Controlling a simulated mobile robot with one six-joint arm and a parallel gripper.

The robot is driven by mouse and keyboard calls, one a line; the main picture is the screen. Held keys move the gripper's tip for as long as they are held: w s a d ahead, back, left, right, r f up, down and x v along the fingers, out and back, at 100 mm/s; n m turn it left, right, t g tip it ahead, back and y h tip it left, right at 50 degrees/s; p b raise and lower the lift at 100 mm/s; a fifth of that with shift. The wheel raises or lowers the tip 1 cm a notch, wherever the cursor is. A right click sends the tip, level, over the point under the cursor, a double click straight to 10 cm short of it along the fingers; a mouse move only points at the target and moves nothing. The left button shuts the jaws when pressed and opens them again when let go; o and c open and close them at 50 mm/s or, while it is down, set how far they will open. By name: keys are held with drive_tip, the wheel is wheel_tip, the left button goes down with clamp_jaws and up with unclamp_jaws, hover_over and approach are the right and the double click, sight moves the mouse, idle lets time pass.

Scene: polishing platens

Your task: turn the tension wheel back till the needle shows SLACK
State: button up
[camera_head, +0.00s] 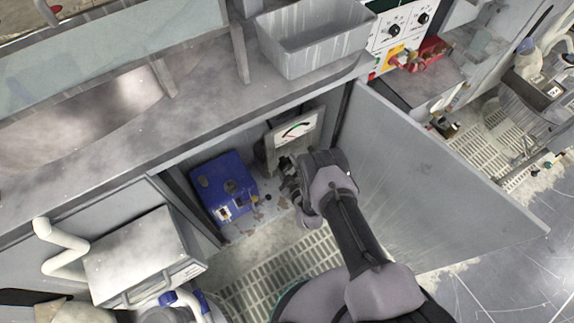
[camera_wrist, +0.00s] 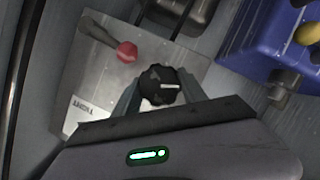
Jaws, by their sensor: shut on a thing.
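The tension wheel appears to be the black round knob (camera_wrist: 158,80) with a white mark, on a grey metal plate (camera_wrist: 95,75) in the wrist view. My gripper (camera_wrist: 159,95) has one finger on each side of the knob and is shut on it. In the head view my gripper (camera_head: 288,186) reaches into the open cabinet, below the gauge (camera_head: 296,131). The gauge has a pale face with a green and red arc. Its needle and lettering are too small to read. The knob is hidden by my gripper in the head view.
A blue box (camera_head: 222,183) stands left of my gripper in the cabinet. The open grey door (camera_head: 430,180) is close on the right. The counter (camera_head: 200,118) overhangs the opening.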

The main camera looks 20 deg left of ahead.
drive_tip(key=o, duration=1.1)
drive_tip(key=shift+d, duration=0.1)
drive_tip(key=p+v, duration=0.9)
drive_tip(key=v, duration=0.8)
drive_tip(key=shift+s, duration=0.2)
